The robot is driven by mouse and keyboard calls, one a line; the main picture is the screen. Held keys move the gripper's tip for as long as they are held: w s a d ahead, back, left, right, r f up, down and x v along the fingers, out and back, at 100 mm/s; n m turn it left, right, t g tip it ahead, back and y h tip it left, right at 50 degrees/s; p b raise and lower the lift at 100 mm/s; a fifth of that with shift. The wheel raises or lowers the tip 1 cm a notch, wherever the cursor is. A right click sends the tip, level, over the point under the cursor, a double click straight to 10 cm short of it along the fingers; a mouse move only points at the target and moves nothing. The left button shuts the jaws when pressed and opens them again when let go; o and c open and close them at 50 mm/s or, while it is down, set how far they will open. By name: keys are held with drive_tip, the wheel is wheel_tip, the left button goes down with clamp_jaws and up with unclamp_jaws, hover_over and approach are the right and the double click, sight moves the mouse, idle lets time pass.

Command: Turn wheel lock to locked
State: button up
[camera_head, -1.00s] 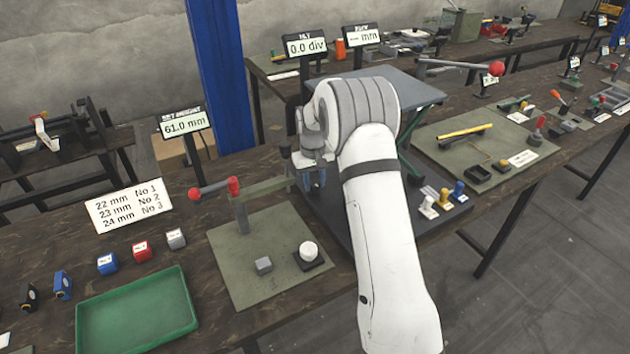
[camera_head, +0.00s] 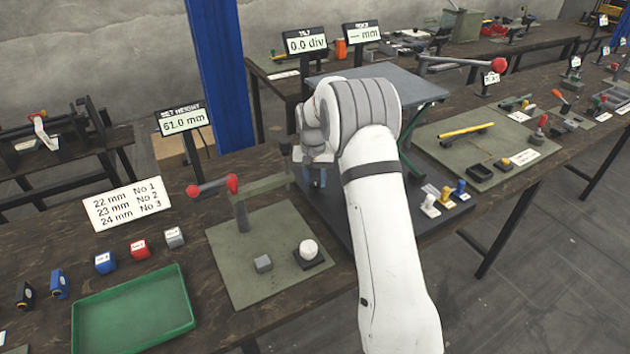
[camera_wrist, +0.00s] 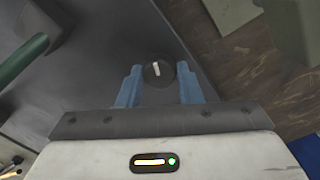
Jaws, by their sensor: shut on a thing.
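The wheel lock (camera_wrist: 160,80) is a small round black knob with a white pointer mark, seen in the wrist view. It sits on the dark base plate of the lift table (camera_head: 375,83). My gripper (camera_wrist: 159,74) has its blue fingers on both sides of the knob and is shut on it. The pointer mark runs nearly straight up in the wrist view, leaning slightly left. In the head view my gripper (camera_head: 316,178) points down at the left side of the lift table, and the knob is hidden there. I cannot read any lock label.
A press with a red-ended lever (camera_head: 232,184) stands close left of my gripper on a green mat (camera_head: 225,265). Several small coloured pegs (camera_head: 445,195) stand right of my arm. A green tray (camera_head: 135,312) lies at front left.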

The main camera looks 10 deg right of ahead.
sight(314, 181)
drive_tip(key=shift+m, duration=1.2)
drive_tip(key=o, duration=1)
drive_tip(key=shift+r, duration=0.1)
wheel_tip(314, 181, up, 8)
drive_tip(key=shift+w+a+f+b, duration=0.1)
drive_tip(key=shift+w+f+b, duration=0.05)
drive_tip(key=shift+b, duration=0.4)
